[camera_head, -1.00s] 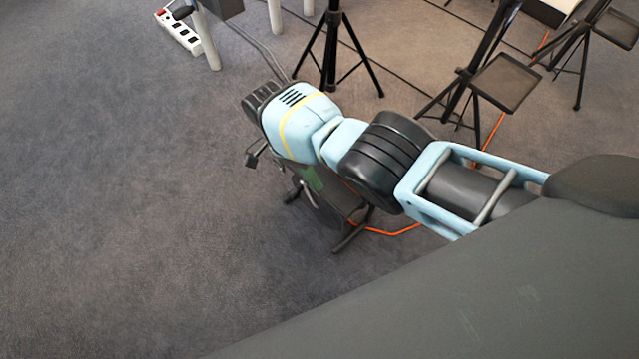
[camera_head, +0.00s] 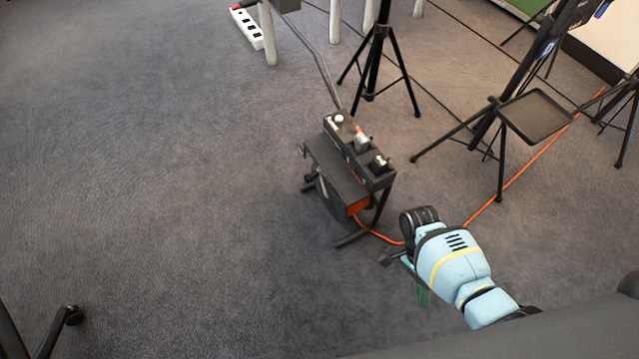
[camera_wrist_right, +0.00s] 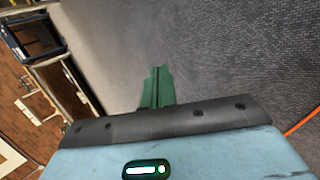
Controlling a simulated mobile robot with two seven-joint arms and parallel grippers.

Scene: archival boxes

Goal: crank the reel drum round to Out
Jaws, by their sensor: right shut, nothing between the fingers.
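The reel (camera_head: 338,172) is a dark boxy unit on a low stand on the carpet, near the middle of the head view. Part of an orange drum or cable winding (camera_head: 358,206) shows under its top cover. A dark crank-like part (camera_head: 309,184) sticks out at its left side; its exact angle is hard to tell. No Out mark is readable. My right gripper (camera_head: 422,296) is right of and nearer than the reel, clear of it. Its green fingers (camera_wrist_right: 157,86) are together and empty in the right wrist view, over carpet. My left gripper is not in view.
An orange cable (camera_head: 480,208) runs from the reel across the floor to the upper right. Black tripod stands (camera_head: 378,60) and a stand with a tray (camera_head: 535,115) are behind. A white power strip (camera_head: 248,29) lies upper left. The left carpet is mostly clear.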

